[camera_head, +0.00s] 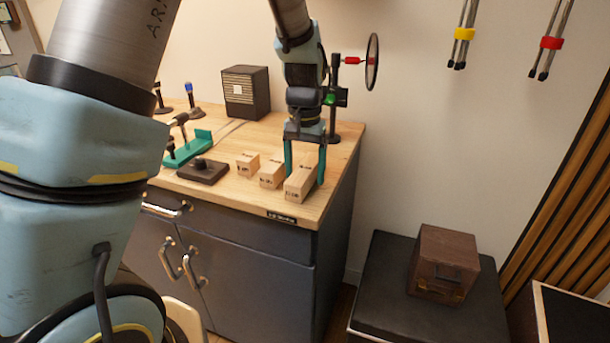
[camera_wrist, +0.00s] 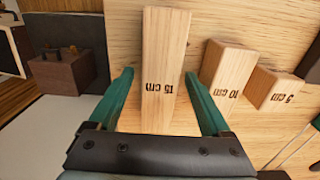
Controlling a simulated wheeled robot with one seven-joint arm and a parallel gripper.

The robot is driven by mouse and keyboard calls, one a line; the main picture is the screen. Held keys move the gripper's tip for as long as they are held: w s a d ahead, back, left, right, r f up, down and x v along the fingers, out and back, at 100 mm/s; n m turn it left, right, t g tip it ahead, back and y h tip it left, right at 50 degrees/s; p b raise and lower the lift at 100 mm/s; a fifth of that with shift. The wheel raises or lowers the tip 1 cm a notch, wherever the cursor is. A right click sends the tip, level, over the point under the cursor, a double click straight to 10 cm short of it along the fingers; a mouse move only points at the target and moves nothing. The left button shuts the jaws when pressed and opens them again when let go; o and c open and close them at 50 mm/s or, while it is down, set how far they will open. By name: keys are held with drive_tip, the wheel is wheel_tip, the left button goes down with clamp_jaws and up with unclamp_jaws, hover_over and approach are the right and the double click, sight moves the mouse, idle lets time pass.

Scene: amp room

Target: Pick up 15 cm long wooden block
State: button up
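The 15 cm wooden block (camera_head: 301,181) is the longest and rightmost of three blocks on the wooden worktop. In the wrist view the block (camera_wrist: 163,65) carries the label "15 cm". My gripper (camera_head: 306,183) points down over it, and the wrist view shows the open gripper (camera_wrist: 158,78) with one teal finger on each side of the block. Gaps show between both fingers and the block. The 10 cm block (camera_wrist: 229,68) stands just beyond one finger; the head view also shows this 10 cm block (camera_head: 272,172).
The 5 cm block (camera_head: 248,163) is left of the others. A dark base with a knob (camera_head: 203,170) and a teal stand (camera_head: 190,149) lie further left. A round-disc stand (camera_head: 334,110) is behind my gripper. The worktop's right edge (camera_head: 342,178) is close.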

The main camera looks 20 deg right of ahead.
clamp_jaws()
idle(0.4)
drive_tip(key=shift+r, duration=0.1)
